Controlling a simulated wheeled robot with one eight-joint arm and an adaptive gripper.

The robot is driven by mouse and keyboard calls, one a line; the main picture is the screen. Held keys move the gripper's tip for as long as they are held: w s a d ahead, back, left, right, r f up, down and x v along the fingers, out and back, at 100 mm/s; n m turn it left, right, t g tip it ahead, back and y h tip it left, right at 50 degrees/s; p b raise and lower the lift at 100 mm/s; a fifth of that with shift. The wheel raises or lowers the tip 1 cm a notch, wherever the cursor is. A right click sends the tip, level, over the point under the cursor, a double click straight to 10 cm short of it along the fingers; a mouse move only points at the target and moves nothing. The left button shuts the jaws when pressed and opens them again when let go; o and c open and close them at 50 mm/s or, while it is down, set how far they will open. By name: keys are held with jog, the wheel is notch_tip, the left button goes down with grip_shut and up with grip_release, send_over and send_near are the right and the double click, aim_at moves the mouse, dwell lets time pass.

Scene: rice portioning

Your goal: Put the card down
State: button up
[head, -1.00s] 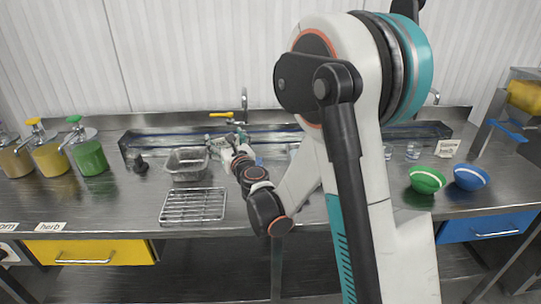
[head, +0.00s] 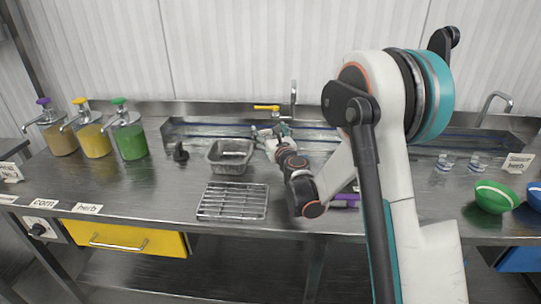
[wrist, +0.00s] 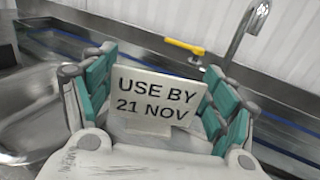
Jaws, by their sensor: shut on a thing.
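The card (wrist: 150,101) is a pale rectangle reading "USE BY 21 NOV" in dark letters. In the wrist view it stands upright, slightly tilted, between the teal-padded fingers of my gripper (wrist: 155,100), which is shut on it. In the head view my gripper (head: 270,133) is small, over the back of the steel counter, just right of a metal tray (head: 213,168) and in front of the sink channel. I cannot make out the card clearly there.
A wire rack (head: 232,215) lies in front of the tray. A small black object (head: 181,152) is left of it. Pump dispensers (head: 129,139) stand at the left. A green bowl (head: 493,197), clear cups (head: 445,162) and a label card (head: 518,163) are at the right. A purple item (head: 347,198) lies beside my arm.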

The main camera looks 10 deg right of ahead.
notch_tip(320, 180, down, 7)
jog(key=shift+r+b, duration=0.1)
jog(key=shift+b, duration=1.05)
jog(key=o, duration=0.9)
